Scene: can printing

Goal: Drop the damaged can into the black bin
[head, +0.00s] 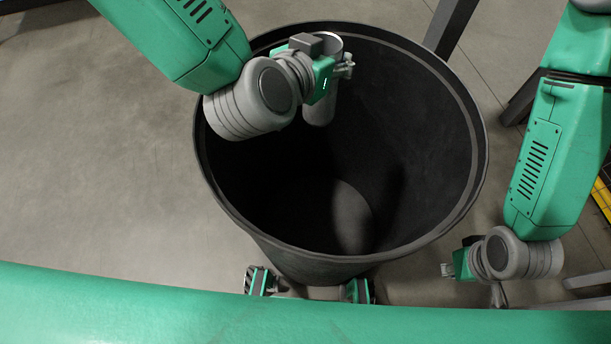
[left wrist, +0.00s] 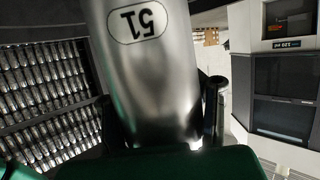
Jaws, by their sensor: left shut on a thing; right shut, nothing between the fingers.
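A large round black bin (head: 440,215) stands on the floor in the middle of the head view, its open top facing up. My left gripper (head: 341,70) is over the bin's mouth, near its far side, shut on a silver can (head: 320,108). The can is upright or nearly so, and the gripper hides part of it. In the left wrist view the can (left wrist: 150,75) fills the middle and bears the number 51 upside down. No dent shows on the visible side. My right gripper (head: 446,270) is shut and empty, outside the bin to the lower right.
Grey floor (head: 95,150) is clear to the left of the bin. A dark post (head: 450,25) rises behind the bin. In the left wrist view, a rack of many cans (left wrist: 45,95) is at left and a machine with a screen (left wrist: 290,20) at right.

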